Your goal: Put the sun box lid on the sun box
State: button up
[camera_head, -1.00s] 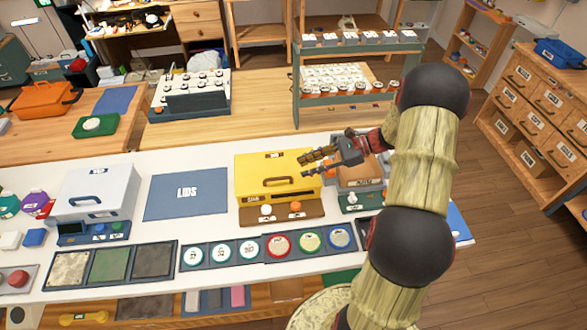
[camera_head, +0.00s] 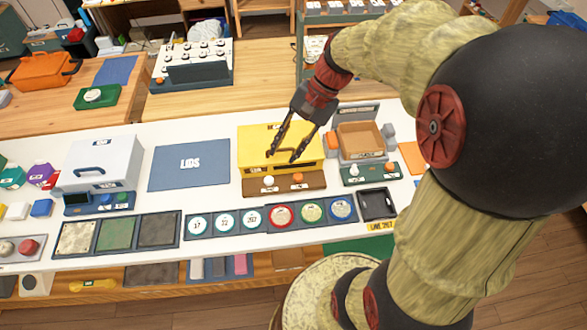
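A yellow box (camera_head: 253,140) stands on a brown base at the middle of the white table. I take it for the sun box, but its label is too small to read. Its yellow top carries a dark handle, and I cannot clearly make out a separate lid edge. My gripper (camera_head: 281,157) points down over the yellow top with its two fingers spread apart. The fingertips appear near the handle and partly hide it. I cannot tell whether they touch it. Nothing shows between the fingers.
The blue mat marked LIDS (camera_head: 190,164) is bare, left of the yellow box. A white box (camera_head: 100,160) with a handle stands further left. A grey unit (camera_head: 360,139) with an orange-brown opening stands close on the right. Round discs (camera_head: 281,214) lie in front.

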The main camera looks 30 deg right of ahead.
jog(key=s+a+r+n+t+h, duration=0.2)
jog(key=s+r+n, duration=0.1)
jog(key=s+n, duration=0.2)
jog(key=s+a+r+n+t+h, duration=0.2)
jog(key=s+r+n+h, duration=0.1)
jog(key=s+r+n, duration=0.1)
jog(key=shift+s+a+r+n+t+h, duration=0.35)
jog(key=shift+s+n, duration=0.35)
jog(key=shift+s, duration=0.45)
jog(key=shift+f, duration=0.1)
